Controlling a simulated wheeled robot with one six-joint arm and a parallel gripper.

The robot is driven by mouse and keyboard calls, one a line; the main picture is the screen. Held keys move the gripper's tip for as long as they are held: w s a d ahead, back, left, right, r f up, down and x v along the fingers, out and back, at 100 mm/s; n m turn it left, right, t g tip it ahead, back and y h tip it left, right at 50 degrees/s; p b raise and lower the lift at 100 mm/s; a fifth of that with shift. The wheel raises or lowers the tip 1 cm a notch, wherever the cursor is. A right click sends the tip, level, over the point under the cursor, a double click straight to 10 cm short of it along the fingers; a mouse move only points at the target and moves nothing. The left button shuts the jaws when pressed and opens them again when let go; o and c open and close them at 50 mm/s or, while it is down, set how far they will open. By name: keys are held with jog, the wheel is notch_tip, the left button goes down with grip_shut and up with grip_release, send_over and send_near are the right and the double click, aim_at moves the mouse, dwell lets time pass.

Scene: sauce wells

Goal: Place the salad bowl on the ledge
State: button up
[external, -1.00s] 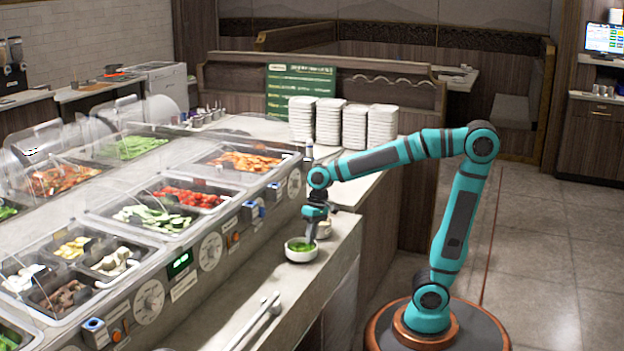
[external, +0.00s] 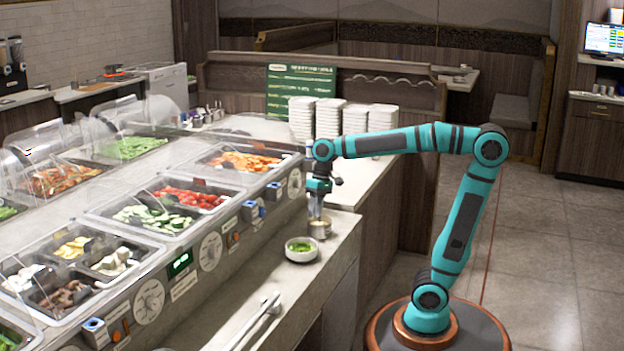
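The salad bowl (external: 301,250) is a small white bowl with green leaves in it. It sits upright on the grey ledge (external: 262,275) in front of the food wells. My gripper (external: 317,212) points down, above and a little behind and right of the bowl, and is apart from it. Its fingertips are just over or at a small metal cup (external: 320,229) on the ledge. The fingers are too small to tell whether they are open or shut, or whether they touch the cup.
Tongs (external: 262,312) lie on the ledge in front of the bowl. The food wells (external: 165,213) with clear covers run along the left. Stacks of white plates (external: 355,120) and a green menu board (external: 299,88) stand behind my arm. The ledge between bowl and tongs is clear.

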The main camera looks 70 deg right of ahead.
jog(key=shift+v, duration=1.45)
jog(key=s+d+r+n+t+h, duration=0.1)
jog(key=s+d+r+t, duration=0.4)
jog(key=r+t, duration=0.2)
jog(key=s+d+r+t+h, duration=0.2)
jog(key=s+d+r+t, duration=0.3)
jog(key=t, duration=0.4)
jog(key=shift+s+d+r+n+t+h, duration=0.2)
jog(key=shift+d+r+n+t+h, duration=0.15)
jog(key=shift+d+r, duration=0.5)
